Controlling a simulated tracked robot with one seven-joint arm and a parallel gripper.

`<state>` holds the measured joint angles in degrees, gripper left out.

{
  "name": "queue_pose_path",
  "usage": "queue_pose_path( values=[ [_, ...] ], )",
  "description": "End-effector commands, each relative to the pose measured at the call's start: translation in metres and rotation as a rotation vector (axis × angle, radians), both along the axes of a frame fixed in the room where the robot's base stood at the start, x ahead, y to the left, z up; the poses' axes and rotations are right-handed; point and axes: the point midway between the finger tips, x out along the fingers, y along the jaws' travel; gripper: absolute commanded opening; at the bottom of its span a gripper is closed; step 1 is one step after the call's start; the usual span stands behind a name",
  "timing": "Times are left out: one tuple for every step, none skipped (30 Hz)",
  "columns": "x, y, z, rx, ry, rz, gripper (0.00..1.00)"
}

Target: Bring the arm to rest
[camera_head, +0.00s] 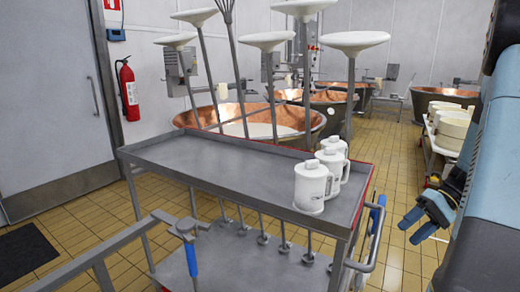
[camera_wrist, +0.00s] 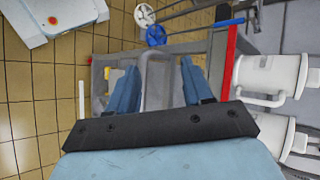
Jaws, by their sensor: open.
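My gripper (camera_head: 412,229) hangs at the right of the head view, beside the right end of the metal cart (camera_head: 230,165) and lower than its top. Its two blue fingers point left and down and are spread apart with nothing between them. In the wrist view my gripper (camera_wrist: 158,84) shows both fingers apart, with grey cart parts visible below the gap. My arm fills the right edge of the head view, bent down toward the gripper.
White lidded jugs (camera_head: 311,187) stand on the cart's right end; they also show in the wrist view (camera_wrist: 268,75). The cart's handle (camera_head: 372,240) lies close to the gripper. Long-handled tools (camera_head: 355,42) rise behind the cart, before copper vats (camera_head: 260,120). Tiled floor (camera_head: 400,160) is open behind the gripper.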

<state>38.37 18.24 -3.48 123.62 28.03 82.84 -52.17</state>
Motion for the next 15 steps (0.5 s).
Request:
queue_pose_path(
  values=[
    [-0.001,0.008,0.008,-0.034,-0.004,0.013,0.51],
    [-0.001,0.012,0.012,-0.054,-0.003,0.019,0.51],
    [-0.002,0.017,0.017,-0.082,-0.005,0.025,0.51],
    [-0.003,0.021,0.02,-0.101,-0.005,0.029,0.51],
    [-0.004,0.025,0.024,-0.12,-0.006,0.034,0.51],
    [-0.005,0.031,0.029,-0.147,-0.008,0.039,0.51],
    [-0.005,0.034,0.032,-0.167,-0.012,0.044,0.51],
    [-0.007,0.038,0.036,-0.186,-0.014,0.046,0.51],
    [-0.008,0.043,0.04,-0.213,-0.018,0.051,0.51],
    [-0.009,0.047,0.043,-0.233,-0.021,0.054,0.51],
    [-0.011,0.051,0.047,-0.252,-0.026,0.056,0.51],
    [-0.012,0.056,0.051,-0.276,-0.031,0.059,0.51],
    [-0.013,0.059,0.055,-0.296,-0.038,0.063,0.51],
    [-0.015,0.063,0.058,-0.315,-0.043,0.063,0.51],
    [-0.017,0.068,0.062,-0.338,-0.051,0.066,0.51]
  ],
)
